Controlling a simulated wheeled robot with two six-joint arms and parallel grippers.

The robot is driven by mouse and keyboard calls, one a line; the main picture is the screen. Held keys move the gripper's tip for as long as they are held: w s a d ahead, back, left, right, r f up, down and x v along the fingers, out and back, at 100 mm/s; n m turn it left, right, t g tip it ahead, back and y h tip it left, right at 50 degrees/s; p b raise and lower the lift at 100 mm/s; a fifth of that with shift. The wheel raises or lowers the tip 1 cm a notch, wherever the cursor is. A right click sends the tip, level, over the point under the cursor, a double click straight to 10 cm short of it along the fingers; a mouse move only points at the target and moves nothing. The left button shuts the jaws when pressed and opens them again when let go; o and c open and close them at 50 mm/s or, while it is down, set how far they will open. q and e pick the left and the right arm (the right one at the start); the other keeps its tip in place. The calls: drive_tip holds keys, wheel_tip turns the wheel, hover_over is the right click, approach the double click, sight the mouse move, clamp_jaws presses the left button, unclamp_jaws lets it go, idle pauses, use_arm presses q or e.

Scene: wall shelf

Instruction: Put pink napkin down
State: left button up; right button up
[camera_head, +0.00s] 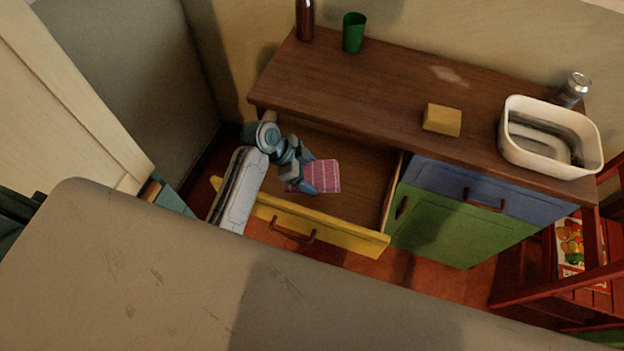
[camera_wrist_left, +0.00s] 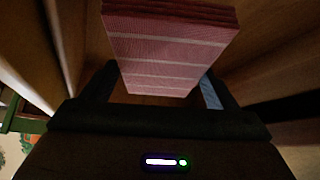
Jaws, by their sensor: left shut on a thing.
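The pink napkin (camera_head: 324,176) is folded, with pale stripes, and shows inside the open yellow drawer (camera_head: 340,231) in the head view. My left gripper (camera_head: 308,178) reaches into the drawer from the left and is shut on the napkin at its left side. In the left wrist view the napkin (camera_wrist_left: 165,50) sits between the two fingers (camera_wrist_left: 155,90), its folded layers at the top. Whether the napkin touches the drawer floor I cannot tell. My right gripper is not in view.
The wooden counter (camera_head: 390,100) above the drawer holds a brown bottle (camera_head: 305,20), a green cup (camera_head: 353,33), a yellow block (camera_head: 442,120), a white basin (camera_head: 515,160) and a can (camera_head: 573,88). The drawer floor (camera_head: 365,170) right of the napkin is clear.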

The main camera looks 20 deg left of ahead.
sight(310, 179)
use_arm(q)
drive_tip(key=f, duration=0.3)
drive_tip(key=shift+w+d+f, duration=0.1)
drive_tip(key=shift+d+f, duration=0.1)
drive_tip(key=shift+f, duration=0.15)
wheel_tip(310, 179, down, 3)
drive_tip(key=shift+a+f+p, duration=0.1)
drive_tip(key=shift+f+p, duration=0.05)
drive_tip(key=shift+p, duration=0.45)
drive_tip(key=shift+f, duration=0.45)
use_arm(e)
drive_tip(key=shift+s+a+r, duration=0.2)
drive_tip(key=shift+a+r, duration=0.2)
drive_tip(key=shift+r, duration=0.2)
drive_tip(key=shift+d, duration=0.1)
use_arm(q)
drive_tip(key=o, duration=0.9)
drive_tip(key=shift+r, duration=0.1)
drive_tip(key=b+v, duration=0.1)
drive_tip(key=v, duration=1)
drive_tip(key=shift+a+r+b, duration=0.1)
drive_tip(key=shift+b, duration=0.25)
drive_tip(key=shift+a+r, duration=0.1)
drive_tip(key=shift+r, duration=0.2)
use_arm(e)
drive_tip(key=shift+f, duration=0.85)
